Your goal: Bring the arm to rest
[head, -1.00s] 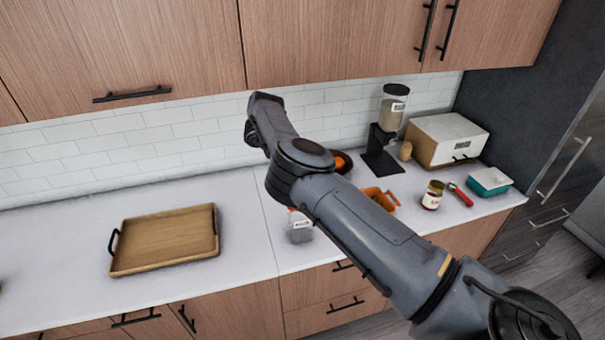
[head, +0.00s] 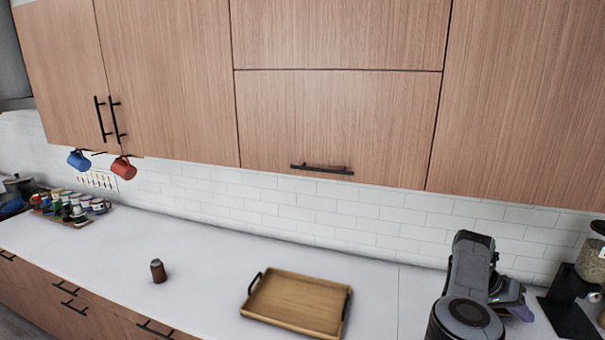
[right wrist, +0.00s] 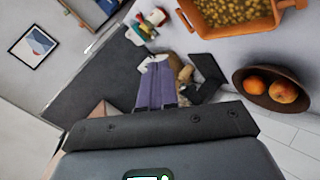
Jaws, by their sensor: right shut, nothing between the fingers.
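My right arm (head: 466,310) rises from the bottom edge at the right of the head view, over the counter. My right gripper (head: 519,305) shows partly beside its far end, above the counter near the black dispenser stand. In the right wrist view the fingers of my right gripper (right wrist: 158,70) point away from the camera and are shut together with nothing between them. No object hangs from it. My left gripper is in neither view.
A wooden tray (head: 295,303) lies on the counter left of my arm. A brown shaker (head: 158,271) stands farther left. The dispenser (head: 590,265) is close on the right. The wrist view shows an orange dish (right wrist: 240,25) and a fruit bowl (right wrist: 262,100).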

